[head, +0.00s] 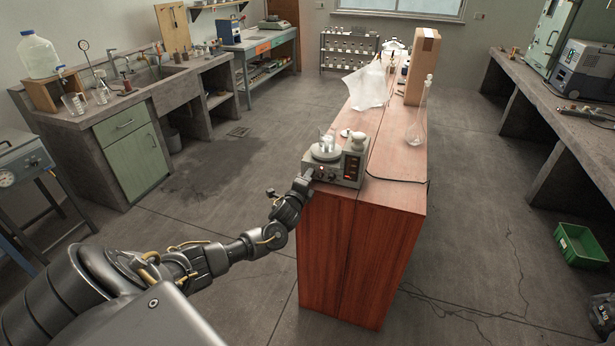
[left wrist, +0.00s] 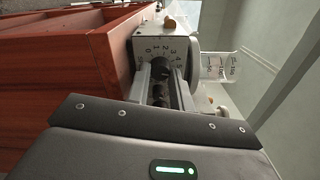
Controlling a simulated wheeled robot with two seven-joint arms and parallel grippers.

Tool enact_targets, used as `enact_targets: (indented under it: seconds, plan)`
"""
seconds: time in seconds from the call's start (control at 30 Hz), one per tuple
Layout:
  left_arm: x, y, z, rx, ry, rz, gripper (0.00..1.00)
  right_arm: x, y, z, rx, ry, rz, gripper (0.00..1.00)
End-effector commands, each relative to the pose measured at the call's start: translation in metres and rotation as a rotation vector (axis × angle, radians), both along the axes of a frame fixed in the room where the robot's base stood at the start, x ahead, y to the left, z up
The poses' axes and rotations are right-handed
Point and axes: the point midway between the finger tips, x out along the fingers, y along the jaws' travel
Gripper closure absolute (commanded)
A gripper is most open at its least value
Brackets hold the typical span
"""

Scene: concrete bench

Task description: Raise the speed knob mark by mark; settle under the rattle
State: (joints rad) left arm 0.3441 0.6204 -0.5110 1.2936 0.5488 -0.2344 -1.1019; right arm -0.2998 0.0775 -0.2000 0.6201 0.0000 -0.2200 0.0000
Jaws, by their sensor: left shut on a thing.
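The black speed knob (left wrist: 161,67) sits on the stirrer's face inside a printed scale with numbers from 0 to 5. My left gripper (left wrist: 160,82) is shut on the speed knob, one finger on each side. Which mark the knob points to is not clear. In the head view my left gripper (head: 307,176) is at the stirrer's front left corner. My right gripper is not in view.
A tall glass flask (head: 416,125), a brown carton (head: 421,66) and a crumpled translucent sheet (head: 366,87) stand farther back on the bench. A dark cable (head: 398,180) runs from the stirrer to the right. A green crate (head: 580,245) is on the floor at right.

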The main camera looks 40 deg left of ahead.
Motion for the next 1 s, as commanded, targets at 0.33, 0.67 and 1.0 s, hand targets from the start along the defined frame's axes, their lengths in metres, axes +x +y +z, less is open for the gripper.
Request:
enact_targets:
  seconds: [0.33,0.67,1.0]
  plan:
    - [0.0000,-0.0005,-0.0006,0.168,0.061,-0.001,1.00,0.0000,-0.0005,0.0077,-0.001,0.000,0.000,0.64]
    - [-0.0002,-0.0007,-0.0014,0.215,0.078,-0.001,1.00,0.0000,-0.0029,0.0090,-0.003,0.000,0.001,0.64]
    - [-0.0002,-0.0007,-0.0016,0.215,0.078,-0.001,0.77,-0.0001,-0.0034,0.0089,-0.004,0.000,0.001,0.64]
